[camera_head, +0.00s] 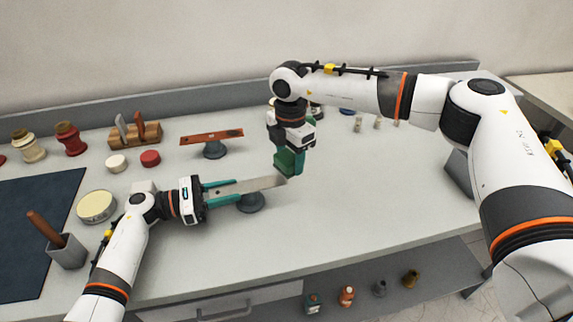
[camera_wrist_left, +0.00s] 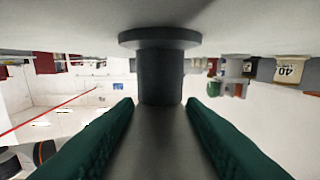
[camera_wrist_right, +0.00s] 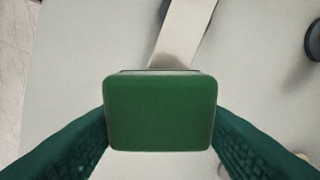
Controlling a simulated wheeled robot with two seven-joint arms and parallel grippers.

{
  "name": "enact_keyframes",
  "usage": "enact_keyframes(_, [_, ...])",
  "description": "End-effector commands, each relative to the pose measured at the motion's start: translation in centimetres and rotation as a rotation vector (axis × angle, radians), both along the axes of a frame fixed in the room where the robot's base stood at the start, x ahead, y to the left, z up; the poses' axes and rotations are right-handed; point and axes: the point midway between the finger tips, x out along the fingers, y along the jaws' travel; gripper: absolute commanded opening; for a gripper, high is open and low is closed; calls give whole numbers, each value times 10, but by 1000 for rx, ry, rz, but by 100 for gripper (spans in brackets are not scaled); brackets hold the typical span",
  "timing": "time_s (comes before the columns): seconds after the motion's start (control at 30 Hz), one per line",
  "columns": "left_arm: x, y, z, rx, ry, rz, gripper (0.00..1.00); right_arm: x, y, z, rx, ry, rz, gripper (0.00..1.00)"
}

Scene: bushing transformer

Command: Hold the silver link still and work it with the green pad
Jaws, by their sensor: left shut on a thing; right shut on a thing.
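The silver link (camera_head: 258,185) is a flat bar lying across a dark round stand (camera_head: 250,203). My left gripper (camera_head: 221,192) is shut on its left end. In the left wrist view, the link (camera_wrist_left: 160,145) runs between the fingers toward the stand's post (camera_wrist_left: 160,75). My right gripper (camera_head: 293,152) is shut on the green pad (camera_head: 287,164), which hangs over the link's right end. In the right wrist view, the pad (camera_wrist_right: 160,112) sits between both fingers, and the link (camera_wrist_right: 185,30) extends from behind it. I cannot tell whether the pad touches the link.
An orange-brown bar (camera_head: 212,137) rests on another stand (camera_head: 214,151) behind. A wooden rack (camera_head: 136,136), jars, small tins and a grey cup (camera_head: 67,252) with a brown handle stand at the left. A dark blue mat (camera_head: 35,215) covers the left end. The table's right middle is clear.

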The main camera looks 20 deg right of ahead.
Motion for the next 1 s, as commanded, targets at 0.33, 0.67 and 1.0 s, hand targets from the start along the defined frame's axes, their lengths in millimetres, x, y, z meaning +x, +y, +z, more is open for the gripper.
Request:
enact_keyframes(0.33, [0, 0, 0, 1, 0, 0, 0, 1, 1, 33, 1, -4, 0, 31])
enact_keyframes(0.67, [0, 0, 0, 1, 0, 0, 0, 0, 1, 53, 1, -1, 1, 31])
enact_keyframes(1.0, [0, 0, -1, 1, 1, -1, 0, 0, 1, 53, 1, -1, 1, 31])
